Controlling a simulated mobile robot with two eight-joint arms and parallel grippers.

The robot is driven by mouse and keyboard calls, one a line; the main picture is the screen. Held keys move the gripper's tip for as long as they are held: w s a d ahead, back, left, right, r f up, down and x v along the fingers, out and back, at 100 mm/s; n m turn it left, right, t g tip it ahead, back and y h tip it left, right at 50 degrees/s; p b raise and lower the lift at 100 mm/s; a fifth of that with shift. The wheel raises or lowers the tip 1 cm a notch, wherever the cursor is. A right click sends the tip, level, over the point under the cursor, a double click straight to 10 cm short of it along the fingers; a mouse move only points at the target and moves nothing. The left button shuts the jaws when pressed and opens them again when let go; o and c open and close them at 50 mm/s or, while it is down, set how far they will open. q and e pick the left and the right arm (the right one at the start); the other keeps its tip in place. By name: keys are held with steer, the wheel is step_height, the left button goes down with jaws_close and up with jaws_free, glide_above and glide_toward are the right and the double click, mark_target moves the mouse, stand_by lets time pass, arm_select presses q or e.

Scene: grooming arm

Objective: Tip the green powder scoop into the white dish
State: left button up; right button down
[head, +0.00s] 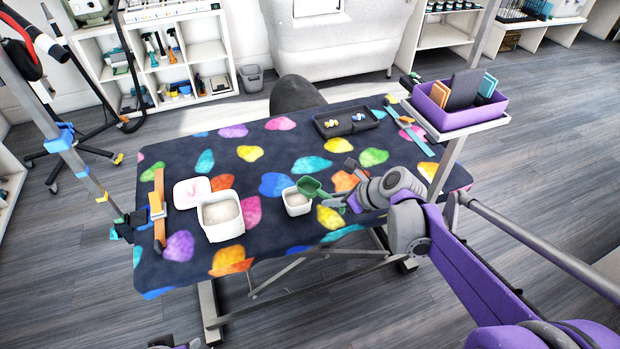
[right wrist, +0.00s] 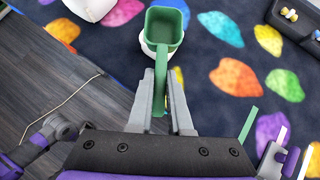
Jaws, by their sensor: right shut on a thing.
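The green scoop (head: 310,186) is over the right rim of the small white dish (head: 296,203). My right gripper (head: 344,203) is to the right of the dish, shut on the scoop's handle. In the right wrist view the scoop (right wrist: 164,27) extends ahead of the fingers (right wrist: 164,95), with its hollow facing the camera. Its inside looks plain green, with no clear powder. The scoop hides most of the dish (right wrist: 147,46) there. In the head view the dish holds something pale grey. I cannot tell whether scoop and dish touch.
A larger white tub (head: 220,230) of pale powder stands left of the dish, with a pinkish-white lid (head: 190,193) behind it. A black tray (head: 345,122) and a purple bin (head: 460,112) are farther back. The patterned table (head: 285,155) is clear behind the dish.

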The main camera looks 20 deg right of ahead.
steer(key=shift+w, duration=0.1)
steer(key=shift+s+d+r, duration=0.2)
steer(key=shift+s, duration=0.15)
steer(key=s, duration=0.1)
steer(key=s+d+r+p, duration=0.1)
steer(key=s+d+p, duration=0.1)
steer(key=shift+s+d+r, duration=0.1)
steer(key=shift+s+r, duration=0.2)
steer(key=shift+s, duration=0.05)
